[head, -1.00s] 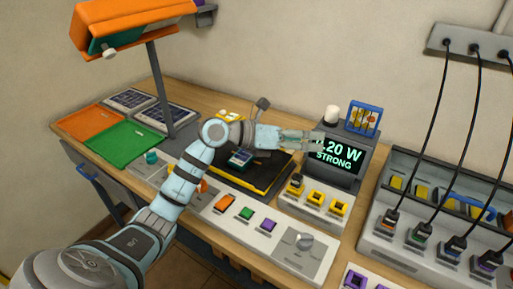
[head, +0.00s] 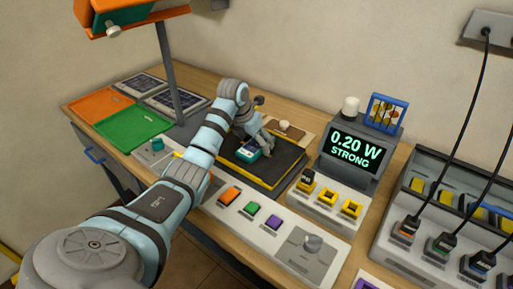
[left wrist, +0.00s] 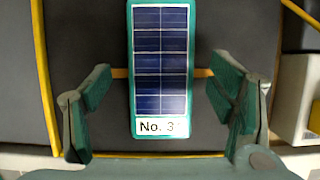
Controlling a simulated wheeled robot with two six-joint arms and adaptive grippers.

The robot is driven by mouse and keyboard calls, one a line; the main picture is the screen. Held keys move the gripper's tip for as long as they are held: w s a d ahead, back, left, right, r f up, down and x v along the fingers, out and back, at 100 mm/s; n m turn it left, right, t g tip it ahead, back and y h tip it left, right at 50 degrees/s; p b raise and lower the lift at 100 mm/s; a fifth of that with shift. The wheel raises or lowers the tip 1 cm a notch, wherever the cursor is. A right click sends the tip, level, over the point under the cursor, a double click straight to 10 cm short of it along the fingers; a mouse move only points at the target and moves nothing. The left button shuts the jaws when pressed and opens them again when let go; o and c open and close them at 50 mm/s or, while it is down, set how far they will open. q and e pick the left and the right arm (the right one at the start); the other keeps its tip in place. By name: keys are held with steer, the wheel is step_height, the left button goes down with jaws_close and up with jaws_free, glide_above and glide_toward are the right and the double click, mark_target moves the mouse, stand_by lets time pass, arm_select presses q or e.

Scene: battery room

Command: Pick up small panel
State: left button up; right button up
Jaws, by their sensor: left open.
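The small panel (left wrist: 161,70) is a dark blue solar panel in a teal frame, with a white label reading "No. 3" and a partly unclear mark. In the head view the small panel (head: 247,152) lies on the black mat (head: 278,168). My left gripper (left wrist: 162,95) is open, with one teal-padded finger on each side of the panel and a gap to both. In the head view my left gripper (head: 264,140) points down beside the panel, its fingers partly overlapping. My right gripper is not in view.
A display box (head: 354,150) reads "0.20 W STRONG" right of the mat. A button console (head: 285,240) runs along the front. A green tray (head: 135,135), an orange tray (head: 100,115) and a lamp post (head: 172,75) stand left.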

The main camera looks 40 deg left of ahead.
arm_select(q)
steer(key=shift+f, duration=0.3)
steer(key=shift+r, duration=0.1)
steer(key=c, duration=1.5)
